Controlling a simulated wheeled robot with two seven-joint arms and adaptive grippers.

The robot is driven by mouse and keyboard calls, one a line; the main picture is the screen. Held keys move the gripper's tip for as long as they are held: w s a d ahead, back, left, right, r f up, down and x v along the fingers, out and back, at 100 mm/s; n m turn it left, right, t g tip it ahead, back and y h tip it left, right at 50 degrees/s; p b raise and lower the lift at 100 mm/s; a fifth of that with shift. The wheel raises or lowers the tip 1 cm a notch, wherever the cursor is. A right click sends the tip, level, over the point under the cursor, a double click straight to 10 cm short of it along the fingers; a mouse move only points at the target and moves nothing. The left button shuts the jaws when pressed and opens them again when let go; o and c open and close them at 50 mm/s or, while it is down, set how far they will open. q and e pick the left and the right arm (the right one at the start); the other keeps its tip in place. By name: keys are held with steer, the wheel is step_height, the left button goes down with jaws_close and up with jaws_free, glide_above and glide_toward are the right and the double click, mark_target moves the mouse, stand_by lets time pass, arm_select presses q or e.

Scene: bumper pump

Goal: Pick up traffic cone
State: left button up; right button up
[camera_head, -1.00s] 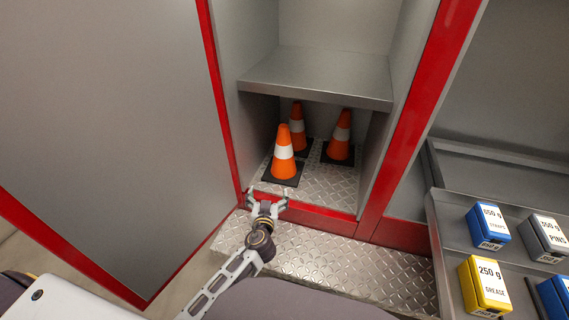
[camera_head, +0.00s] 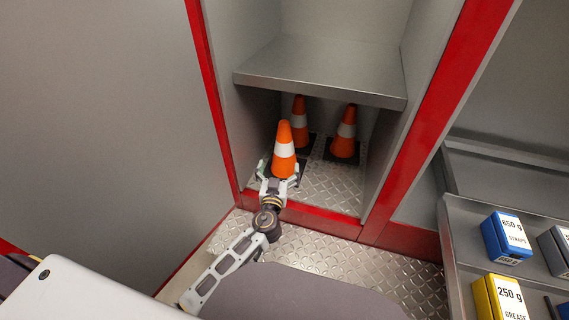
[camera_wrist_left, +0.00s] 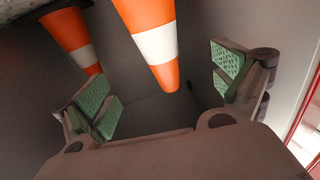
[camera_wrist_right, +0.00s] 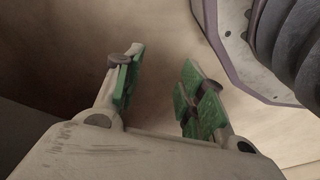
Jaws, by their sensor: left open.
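Several orange cones with white bands stand upright in the lower compartment of the cabinet. The front cone (camera_head: 284,152) is nearest my left gripper (camera_head: 279,172), which is open with its fingers at either side of the cone's lower part. In the left wrist view the front cone (camera_wrist_left: 153,45) lies between the open green-padded fingers, with gaps on both sides. Another cone (camera_wrist_left: 70,38) shows behind the left finger. Two more cones stand behind, one at back left (camera_head: 300,125) and one at back right (camera_head: 346,133). My right gripper (camera_wrist_right: 160,92) is open and empty.
A metal shelf (camera_head: 320,72) hangs above the cones. A red sill (camera_head: 320,222) edges the compartment's front, above a tread-plate step (camera_head: 350,262). A rack at right holds a blue box (camera_head: 506,238) and a yellow box (camera_head: 500,297).

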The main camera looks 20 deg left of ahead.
mark_target(283, 149)
arm_select(q)
steer(key=shift+w, duration=0.1)
steer(key=shift+w+a+p, duration=0.15)
steer(key=shift+w+a, duration=0.05)
steer(key=shift+w, duration=0.9)
steer(key=shift+w+a+p, duration=0.15)
steer(key=shift+w, duration=0.9)
steer(key=shift+w+a, duration=0.15)
steer(key=shift+w, duration=0.8)
steer(key=shift+w+a, duration=0.15)
steer(key=shift+w, duration=0.9)
arm_select(e)
steer(key=shift+s+d+f, duration=0.25)
steer(key=shift+f, duration=0.3)
steer(key=shift+s+d+f, duration=0.2)
steer(key=shift+d+f, duration=0.05)
steer(key=shift+f, duration=0.25)
arm_select(q)
steer(key=shift+w, duration=0.15)
